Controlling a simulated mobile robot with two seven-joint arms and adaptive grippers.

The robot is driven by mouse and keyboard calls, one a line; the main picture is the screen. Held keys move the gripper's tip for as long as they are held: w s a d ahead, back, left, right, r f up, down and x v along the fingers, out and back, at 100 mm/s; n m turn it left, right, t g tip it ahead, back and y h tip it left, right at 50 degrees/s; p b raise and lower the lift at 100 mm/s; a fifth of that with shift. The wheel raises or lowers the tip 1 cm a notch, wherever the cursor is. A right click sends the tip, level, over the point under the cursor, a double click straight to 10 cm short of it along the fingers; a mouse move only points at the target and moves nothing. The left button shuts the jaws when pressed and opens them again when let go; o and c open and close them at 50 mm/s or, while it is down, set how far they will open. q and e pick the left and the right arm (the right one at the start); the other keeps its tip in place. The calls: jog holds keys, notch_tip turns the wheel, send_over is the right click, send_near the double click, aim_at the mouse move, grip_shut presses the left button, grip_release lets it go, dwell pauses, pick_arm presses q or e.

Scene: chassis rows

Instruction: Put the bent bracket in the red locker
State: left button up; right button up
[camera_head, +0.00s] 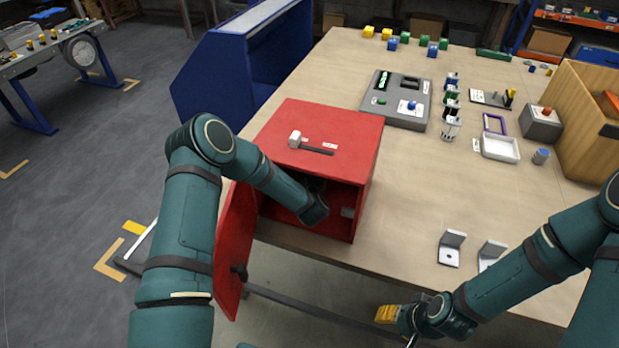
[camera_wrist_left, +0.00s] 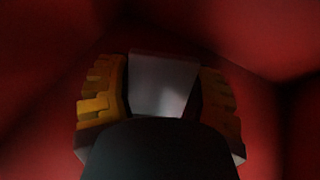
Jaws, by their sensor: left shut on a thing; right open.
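The red locker (camera_head: 345,125) stands on the table's near left part with its door (camera_head: 236,250) swung open toward me. My left arm reaches through the opening, and its gripper is hidden inside in the head view. In the left wrist view, my left gripper (camera_wrist_left: 162,95) is shut on a grey metal piece, the bent bracket (camera_wrist_left: 163,75), with red walls around it. Whether the bracket touches the locker floor cannot be told. Two other L-shaped brackets stand on the table, one left (camera_head: 453,246) and one right (camera_head: 489,254). My right gripper (camera_head: 388,314) is open below the table's front edge.
A hammer (camera_head: 310,145) lies on the locker's top. A grey panel (camera_head: 395,112) with parts, a white tray (camera_head: 500,149) and a wooden box (camera_head: 580,115) are farther back. The table between the locker and the brackets is clear.

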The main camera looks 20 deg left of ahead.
pick_arm(q)
jog(key=shift+f, duration=0.15)
jog(key=o, duration=1.3)
jog(key=shift+s+r, duration=0.1)
jog(key=shift+r, duration=0.15)
jog(key=p+v, duration=0.1)
jog(key=v, duration=1)
jog(key=shift+s+d+r, duration=0.1)
jog(key=shift+s, duration=0.25)
jog(key=shift+s, duration=0.1)
